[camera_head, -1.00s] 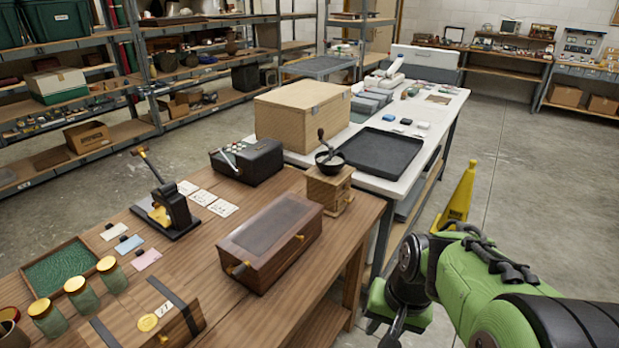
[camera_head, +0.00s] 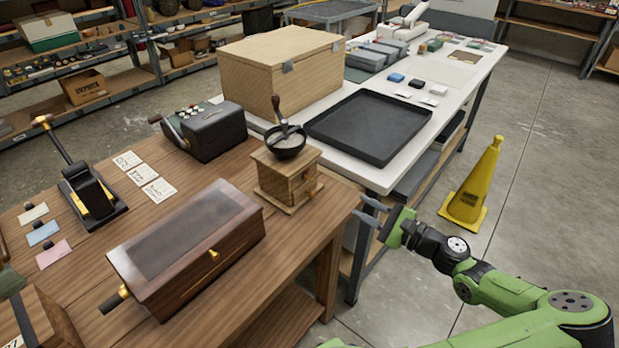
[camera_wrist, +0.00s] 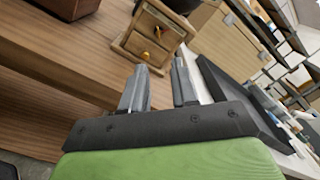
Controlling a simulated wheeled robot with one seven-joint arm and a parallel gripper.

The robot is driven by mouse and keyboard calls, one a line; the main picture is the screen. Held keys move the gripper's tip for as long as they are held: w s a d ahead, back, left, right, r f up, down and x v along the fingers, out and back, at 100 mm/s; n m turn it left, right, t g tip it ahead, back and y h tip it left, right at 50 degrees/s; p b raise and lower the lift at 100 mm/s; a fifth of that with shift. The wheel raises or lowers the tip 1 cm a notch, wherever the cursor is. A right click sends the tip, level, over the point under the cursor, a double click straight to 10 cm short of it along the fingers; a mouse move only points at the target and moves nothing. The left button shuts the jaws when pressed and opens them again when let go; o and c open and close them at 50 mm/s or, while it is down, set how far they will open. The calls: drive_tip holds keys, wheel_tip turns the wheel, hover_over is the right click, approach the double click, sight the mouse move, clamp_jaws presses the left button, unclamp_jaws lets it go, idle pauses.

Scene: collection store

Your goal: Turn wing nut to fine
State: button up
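A wooden coffee grinder (camera_head: 285,178) with a dark bowl and a crank handle (camera_head: 279,112) stands upright near the right corner of the brown table. I cannot make out a wing nut or any fine marking. My gripper (camera_head: 366,209) is open and empty, to the right of the grinder and apart from it, just off the table's edge. Its two grey fingers (camera_wrist: 160,84) stand apart in the wrist view.
A long dark wooden box (camera_head: 187,245) lies left of the grinder on the brown table (camera_head: 130,215). A black machine (camera_head: 210,130) stands behind it. A black tray (camera_head: 368,125) and a large wooden case (camera_head: 280,65) are on the white table. A yellow cone (camera_head: 472,185) stands on the floor.

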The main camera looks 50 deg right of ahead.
sight(308, 178)
drive_tip(key=w+b, duration=0.1)
drive_tip(key=w, duration=0.4)
drive_tip(key=w+a, duration=0.1)
drive_tip(key=w, duration=0.3)
drive_tip(key=w+b, duration=0.1)
drive_tip(key=w, duration=0.4)
drive_tip(key=shift+w+a+b, duration=0.2)
drive_tip(key=shift+w+b, duration=0.1)
drive_tip(key=shift+b, duration=0.05)
clamp_jaws()
